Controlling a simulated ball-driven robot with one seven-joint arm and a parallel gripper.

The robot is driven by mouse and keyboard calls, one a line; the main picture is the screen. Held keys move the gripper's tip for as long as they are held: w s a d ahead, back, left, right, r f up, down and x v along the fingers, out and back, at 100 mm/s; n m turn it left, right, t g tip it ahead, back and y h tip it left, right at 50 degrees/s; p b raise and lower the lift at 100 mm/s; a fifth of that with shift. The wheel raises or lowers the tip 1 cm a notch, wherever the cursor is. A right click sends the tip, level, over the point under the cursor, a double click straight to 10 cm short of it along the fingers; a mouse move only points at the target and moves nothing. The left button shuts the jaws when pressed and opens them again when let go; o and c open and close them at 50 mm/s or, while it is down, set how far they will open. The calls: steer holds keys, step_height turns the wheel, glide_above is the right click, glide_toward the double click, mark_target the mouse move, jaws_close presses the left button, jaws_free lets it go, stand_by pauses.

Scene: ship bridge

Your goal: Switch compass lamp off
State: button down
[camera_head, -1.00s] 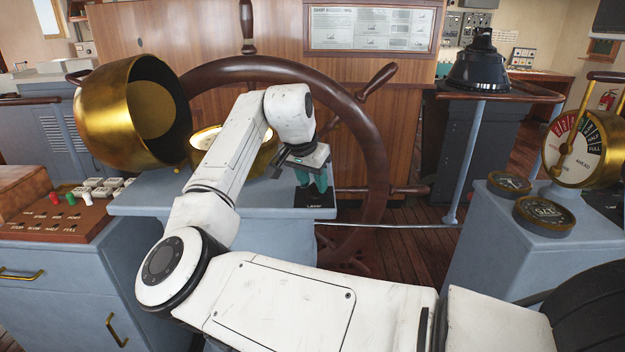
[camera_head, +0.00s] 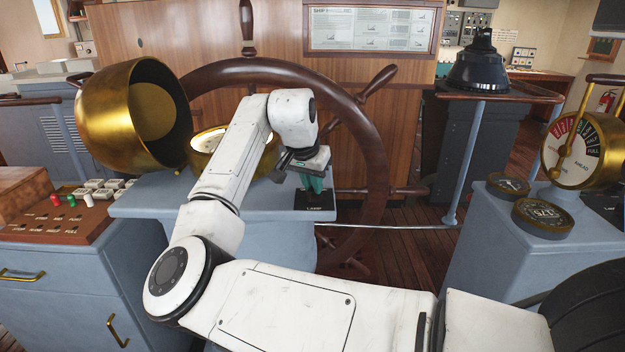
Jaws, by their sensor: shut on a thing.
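The compass (camera_head: 206,139) sits in a brass bowl on the blue-grey stand, with its pale dial partly hidden behind my arm. Its big brass hood (camera_head: 105,115) is tipped open to the left. A small black switch plate (camera_head: 316,205) with a white "LAMP" label lies at the right end of the stand top. My gripper (camera_head: 314,185), with green fingers, points down at this plate and is shut on the lamp switch. The fingers hide the switch itself, so I cannot tell its position.
The wooden ship's wheel (camera_head: 375,150) stands close behind the stand and my gripper. A button console (camera_head: 60,220) is at the left. The brass telegraph (camera_head: 578,150) and two round gauges (camera_head: 543,214) are at the right. Floor shows between the stand and the right-hand cabinet.

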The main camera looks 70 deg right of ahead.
steer(key=n+p, duration=0.2)
steer(key=n+t+p, duration=0.1)
steer(key=n+p, duration=0.1)
steer(key=n+t+p, duration=0.1)
steer(key=n+p, duration=0.1)
steer(key=shift+s+r, duration=0.3)
steer(key=shift+r, duration=0.05)
steer(key=n+t+y+p, duration=0.1)
steer(key=n+p, duration=0.2)
steer(key=p, duration=0.1)
steer(key=shift+d+f, duration=0.1)
steer(key=shift+f+n+t+y+p, duration=0.1)
steer(key=shift+n+t+y+p, duration=0.2)
steer(key=shift+n+p, duration=0.6)
steer(key=shift+f+n, duration=0.1)
steer(key=shift+n, duration=0.2)
steer(key=c, duration=1.1)
jaws_free()
steer(key=shift+c, duration=0.2)
